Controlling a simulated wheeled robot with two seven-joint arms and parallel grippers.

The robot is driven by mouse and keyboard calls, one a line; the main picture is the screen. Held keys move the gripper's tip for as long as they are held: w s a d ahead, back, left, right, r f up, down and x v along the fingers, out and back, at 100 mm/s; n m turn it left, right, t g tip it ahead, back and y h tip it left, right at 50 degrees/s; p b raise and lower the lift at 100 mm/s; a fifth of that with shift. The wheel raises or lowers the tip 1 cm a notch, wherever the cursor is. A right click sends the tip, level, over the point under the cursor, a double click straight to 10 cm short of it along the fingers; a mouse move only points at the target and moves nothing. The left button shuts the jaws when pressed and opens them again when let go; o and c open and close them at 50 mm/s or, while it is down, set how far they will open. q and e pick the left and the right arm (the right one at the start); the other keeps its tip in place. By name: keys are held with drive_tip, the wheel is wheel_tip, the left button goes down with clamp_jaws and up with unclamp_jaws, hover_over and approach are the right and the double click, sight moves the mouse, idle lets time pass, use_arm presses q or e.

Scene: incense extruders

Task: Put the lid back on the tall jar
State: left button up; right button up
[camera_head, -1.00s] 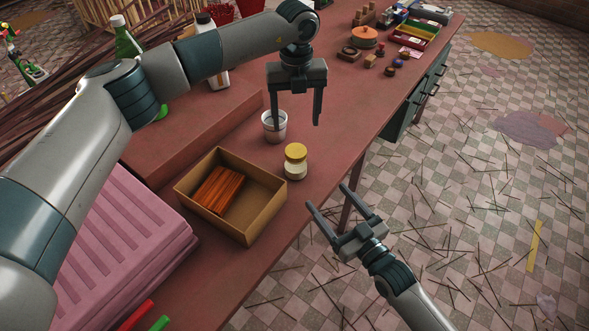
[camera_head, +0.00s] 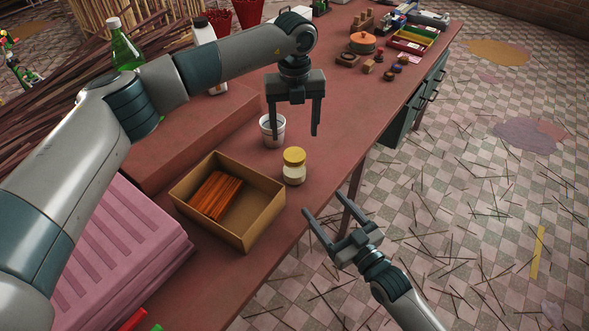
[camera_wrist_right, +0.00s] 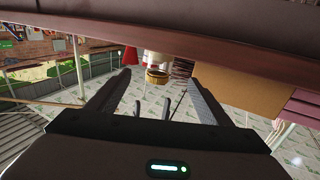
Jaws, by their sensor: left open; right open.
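A small jar (camera_head: 294,175) with pale contents stands upright near the table's front edge, with a yellow-gold lid (camera_head: 294,156) on its top. Both also show upside down in the right wrist view, the lid (camera_wrist_right: 157,76) below the pale jar body (camera_wrist_right: 155,60). My left gripper (camera_head: 294,133) is open and empty, fingers pointing down, behind the jar in the picture. Its left finger overlaps the white cup (camera_head: 266,124); I cannot tell whether they touch. My right gripper (camera_head: 331,204) is open and empty, off the table's front edge, pointing toward the jar; its fingers (camera_wrist_right: 161,88) are apart.
A cardboard box (camera_head: 252,222) with orange sticks stands left of the jar. A raised reddish block (camera_head: 190,130) lies behind it. An orange lidded pot (camera_head: 362,42) and small items stand farther along the table (camera_head: 345,105). The table between cup and pot is clear.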

sight(294, 154)
drive_tip(key=x, duration=1.6)
drive_tip(key=shift+a, duration=0.1)
clamp_jaws()
use_arm(q)
drive_tip(key=shift+n, duration=2.3)
drive_tip(key=shift+f, duration=0.15)
drive_tip(key=shift+f, duration=3.9)
drive_tip(key=c, duration=1.1)
